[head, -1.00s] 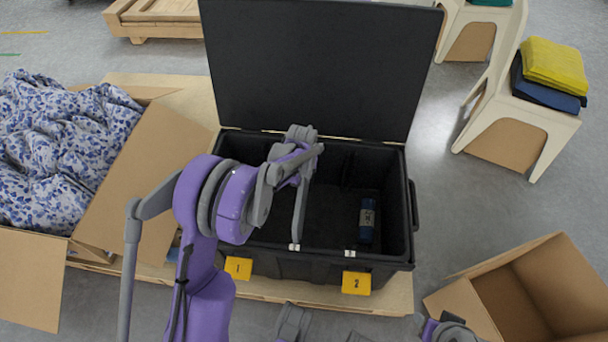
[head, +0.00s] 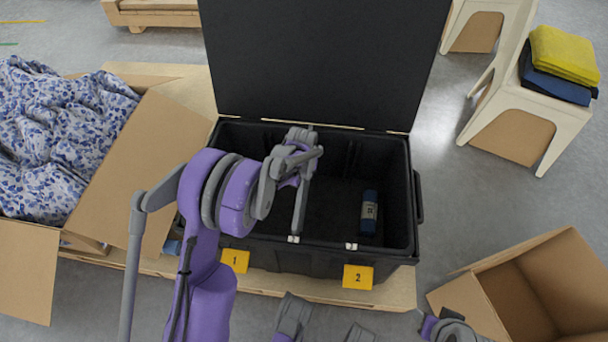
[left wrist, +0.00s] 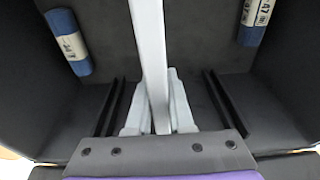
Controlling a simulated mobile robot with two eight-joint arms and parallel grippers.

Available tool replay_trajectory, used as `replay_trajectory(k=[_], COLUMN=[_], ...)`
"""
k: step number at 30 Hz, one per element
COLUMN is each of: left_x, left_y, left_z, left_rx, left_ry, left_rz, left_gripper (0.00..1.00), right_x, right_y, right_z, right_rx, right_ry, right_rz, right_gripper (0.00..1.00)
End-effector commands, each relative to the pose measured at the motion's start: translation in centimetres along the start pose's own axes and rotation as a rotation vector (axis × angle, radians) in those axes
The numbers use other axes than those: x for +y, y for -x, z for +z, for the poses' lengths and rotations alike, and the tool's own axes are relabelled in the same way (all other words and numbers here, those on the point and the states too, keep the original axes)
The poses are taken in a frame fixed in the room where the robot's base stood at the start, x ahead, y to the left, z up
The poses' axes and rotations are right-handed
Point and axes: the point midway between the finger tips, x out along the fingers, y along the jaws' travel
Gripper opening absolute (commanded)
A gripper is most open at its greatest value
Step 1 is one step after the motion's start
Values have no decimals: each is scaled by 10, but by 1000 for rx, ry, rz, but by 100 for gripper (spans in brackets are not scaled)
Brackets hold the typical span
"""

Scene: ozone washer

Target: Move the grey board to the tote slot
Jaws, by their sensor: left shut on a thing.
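My left gripper (head: 302,155) is shut on the grey board (head: 299,205), over the opening of the black tote (head: 412,235). The board shows nearly edge-on as a thin upright strip. In the left wrist view the board (left wrist: 151,50) runs between the two light grey fingers of the left gripper (left wrist: 155,105). That view shows dark paired rails, one pair on the left (left wrist: 110,106) and one on the right (left wrist: 221,100). Whether the board's lower edge touches the tote is hidden.
A blue labelled roll (head: 369,212) lies in the tote; two blue rolls show in the wrist view. The open lid (head: 325,60) stands behind. Yellow tags 1 (head: 235,262) and 2 (head: 358,277) mark the front. Cardboard boxes flank it, left (head: 140,165) and right (head: 540,285).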

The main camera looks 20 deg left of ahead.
Motion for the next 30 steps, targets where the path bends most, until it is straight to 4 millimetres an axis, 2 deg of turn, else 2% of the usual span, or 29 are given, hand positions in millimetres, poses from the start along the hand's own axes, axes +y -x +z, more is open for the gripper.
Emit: replay_trajectory(k=[12,21,30], left_x=[0,0,0], left_y=[-26,-43,-52], left_z=[4,6,8], left_rx=[0,0,0], left_ry=[0,0,0], left_rz=[0,0,0], left_gripper=[0,0,0], right_x=[0,0,0], right_y=[-9,-8,-8], right_z=[2,1,1], right_rx=[1,1,1], right_ry=[0,0,0], right_rz=[0,0,0], right_gripper=[50,50,50])
